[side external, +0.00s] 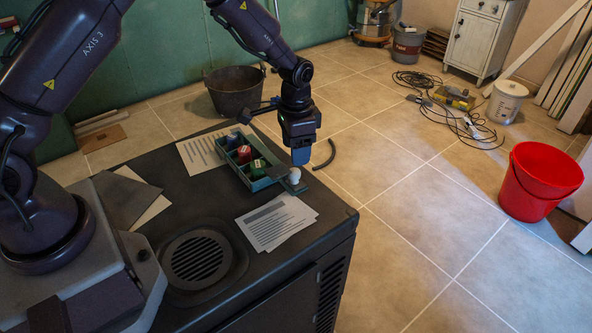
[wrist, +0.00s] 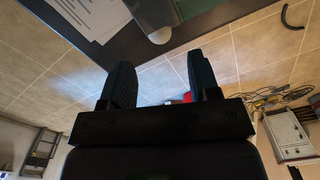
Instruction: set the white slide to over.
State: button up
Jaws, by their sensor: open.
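A long teal box (side external: 240,172) lies on the dark cabinet top, with blue, red and green blocks in its compartments. At its near right end is a small rounded white piece (side external: 294,175), which I take to be the white slide. A pale rounded piece at the surface's edge in the wrist view (wrist: 160,36) looks like the same part. My gripper (side external: 300,158) points down just above and beside the white piece. In the wrist view my gripper (wrist: 164,82) has its two dark fingers apart with nothing between them. Contact with the white piece cannot be told.
White printed sheets (side external: 275,222) lie in front of the box, and another sheet (side external: 207,151) lies behind it. A round vent (side external: 197,258) is set in the cabinet top. Beyond the cabinet edge are tiled floor, a red bucket (side external: 538,185) and a black bucket (side external: 235,88).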

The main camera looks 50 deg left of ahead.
aim_at(296, 170)
notch_tip(296, 170, down, 7)
dwell(0.3)
grip_shut()
jog(key=shift+w+a, duration=0.1)
jog(key=shift+a, duration=1.65)
grip_release()
jog(key=shift+r, duration=0.1)
